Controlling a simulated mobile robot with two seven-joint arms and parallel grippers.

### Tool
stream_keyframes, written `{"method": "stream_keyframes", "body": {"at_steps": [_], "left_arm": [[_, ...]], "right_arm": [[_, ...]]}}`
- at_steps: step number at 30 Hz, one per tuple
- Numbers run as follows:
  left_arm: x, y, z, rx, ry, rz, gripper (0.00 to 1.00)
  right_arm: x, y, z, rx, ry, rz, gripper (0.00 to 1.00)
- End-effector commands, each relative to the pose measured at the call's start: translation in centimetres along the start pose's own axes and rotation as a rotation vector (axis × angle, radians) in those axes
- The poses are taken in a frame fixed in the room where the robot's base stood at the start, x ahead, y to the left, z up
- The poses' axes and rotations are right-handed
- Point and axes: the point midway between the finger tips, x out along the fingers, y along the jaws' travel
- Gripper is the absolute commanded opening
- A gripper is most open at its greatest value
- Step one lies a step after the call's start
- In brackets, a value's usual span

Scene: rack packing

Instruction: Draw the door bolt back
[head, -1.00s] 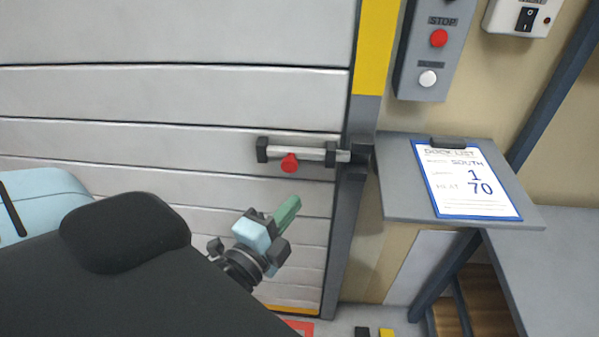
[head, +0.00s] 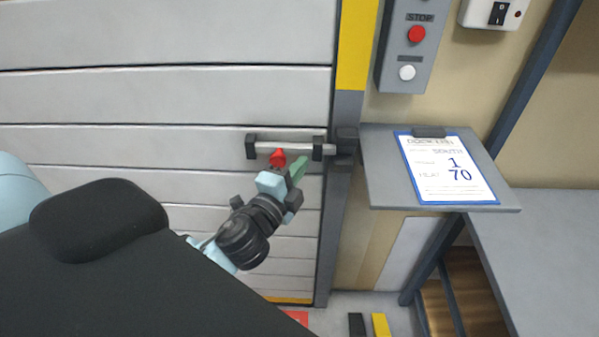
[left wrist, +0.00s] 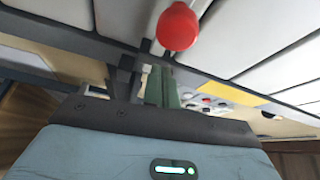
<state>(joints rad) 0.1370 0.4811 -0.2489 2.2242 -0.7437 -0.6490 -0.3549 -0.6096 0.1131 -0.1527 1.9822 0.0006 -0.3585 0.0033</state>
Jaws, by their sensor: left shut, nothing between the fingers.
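The door bolt (head: 293,149) is a pale metal bar between two dark brackets on the grey slatted door (head: 150,100). Its right end reaches the dark keeper (head: 346,147) on the door frame. Its red knob (head: 277,157) hangs near the left bracket; in the left wrist view the knob (left wrist: 178,27) is at the top, beyond the fingertips. My left gripper (head: 298,170), with green fingers, is shut and empty, just below and right of the knob. The green fingers also show in the left wrist view (left wrist: 162,85). Whether they touch the bolt cannot be told. My right gripper is not in view.
A grey shelf (head: 384,185) with a clipboard (head: 448,190) juts out right of the door frame. A control box (head: 392,78) with a red and a white button is above it. A grey bench (head: 545,250) stands at the right.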

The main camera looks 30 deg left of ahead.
Motion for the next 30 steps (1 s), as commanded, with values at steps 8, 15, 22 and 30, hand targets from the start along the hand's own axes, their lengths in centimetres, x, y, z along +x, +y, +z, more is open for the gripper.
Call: {"method": "stream_keyframes", "body": {"at_steps": [8,15,22,30], "left_arm": [[-0.8,0.0,2.0,0.000,0.001,0.000,0.00],[-0.8,0.0,2.3,0.000,0.001,-0.001,0.00],[-1.0,0.0,2.5,0.000,0.000,0.000,0.00],[-1.6,-0.2,4.1,-0.001,0.000,-0.001,0.00]], "right_arm": [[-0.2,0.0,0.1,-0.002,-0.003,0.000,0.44],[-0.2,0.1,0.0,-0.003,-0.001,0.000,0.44],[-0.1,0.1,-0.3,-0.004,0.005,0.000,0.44],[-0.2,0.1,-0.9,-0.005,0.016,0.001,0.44]]}}
